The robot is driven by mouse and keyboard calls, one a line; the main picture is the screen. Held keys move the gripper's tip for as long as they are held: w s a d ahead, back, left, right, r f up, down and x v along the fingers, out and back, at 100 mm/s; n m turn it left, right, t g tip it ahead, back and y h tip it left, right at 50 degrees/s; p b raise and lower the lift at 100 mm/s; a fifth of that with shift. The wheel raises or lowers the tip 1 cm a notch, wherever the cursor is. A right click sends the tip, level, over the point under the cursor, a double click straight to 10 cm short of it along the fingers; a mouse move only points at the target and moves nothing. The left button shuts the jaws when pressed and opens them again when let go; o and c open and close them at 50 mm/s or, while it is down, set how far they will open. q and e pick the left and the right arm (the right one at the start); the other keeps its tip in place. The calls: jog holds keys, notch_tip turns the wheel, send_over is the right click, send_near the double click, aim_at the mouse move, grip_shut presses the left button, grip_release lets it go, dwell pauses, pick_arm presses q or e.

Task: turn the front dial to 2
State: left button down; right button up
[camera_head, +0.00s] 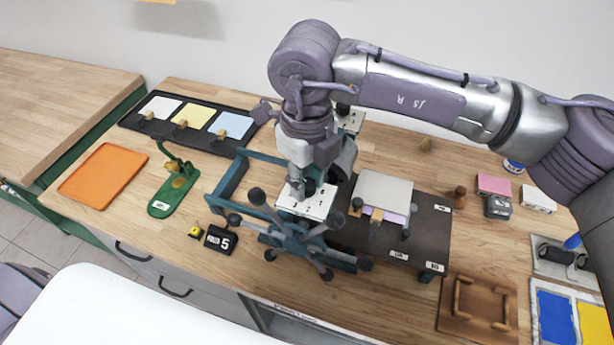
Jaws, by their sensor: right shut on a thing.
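The front dial (309,189) is a small dark knob on a white marked plate (318,207), on the near side of a blue-green press frame (228,184). My right gripper (301,186) comes down from above and is shut on the dial, hiding much of it. The plate's marks are too small to read, and I cannot tell where the dial points. Another white marked plate (351,121) sits at the back of the press, partly behind my right arm. My left gripper is not in view.
Dark-knobbed spokes (258,197) stick out in front of the press. A black block marked 5 (220,239) stands to its left. A dark board (428,225) lies to its right. A green stand (172,195) and an orange tray (102,176) are farther left.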

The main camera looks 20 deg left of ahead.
jog(key=shift+f+n+b, duration=0.15)
jog(key=shift+n+b, duration=0.25)
jog(key=shift+b, duration=0.3)
grip_shut()
jog(key=n+b, duration=0.3)
jog(key=b, duration=0.2)
jog(key=shift+f+n, duration=0.1)
jog(key=shift+n, duration=0.3)
jog(key=n+b, duration=0.2)
jog(key=shift+n, duration=0.3)
jog(key=n+b, duration=0.2)
jog(key=n, duration=0.1)
jog(key=shift+r+n, duration=0.2)
jog(key=shift+n, duration=0.1)
jog(key=n+b, duration=0.1)
jog(key=n, duration=0.3)
jog(key=shift+r+n, duration=0.1)
jog(key=shift+n, duration=0.2)
jog(key=n, duration=0.4)
jog(key=shift+n, duration=0.3)
jog(key=n, duration=0.5)
jog(key=shift+n, duration=2.4)
